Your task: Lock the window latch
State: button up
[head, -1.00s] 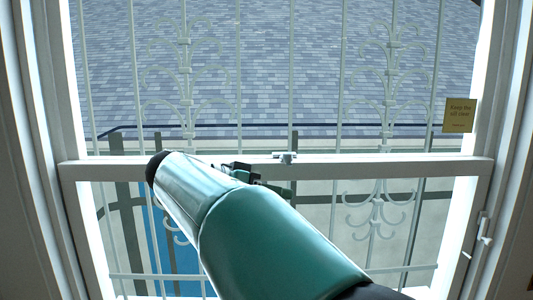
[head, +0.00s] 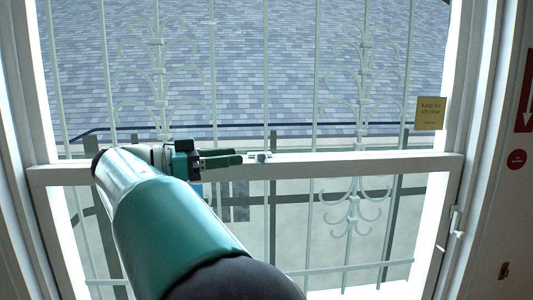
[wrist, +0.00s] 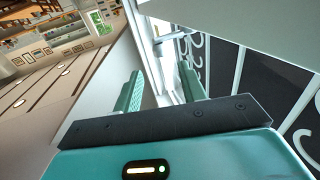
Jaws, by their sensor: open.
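The window latch (head: 258,157) is a small grey-white fitting on top of the white middle rail (head: 350,165) of the window. My gripper (head: 240,160) is at rail height, just left of the latch, its green fingers pointing right towards it. The jaws are open, and I see nothing held between them. In the wrist view, the two ribbed green fingers (wrist: 160,88) stand apart, with white window frame beyond them. I cannot tell whether the fingers touch the latch or which way its lever is turned.
White window bars (head: 266,90) stand behind the glass. A yellow note (head: 430,113) is at the right side of the window, and a white handle (head: 453,220) sits lower on the right frame. The wrist view shows a room with shelves (wrist: 60,40) at the left.

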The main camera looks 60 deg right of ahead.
aim_at(260, 156)
jog(key=x, duration=0.9)
jog(key=shift+s+d, duration=0.2)
jog(key=shift+d, duration=0.15)
grip_shut()
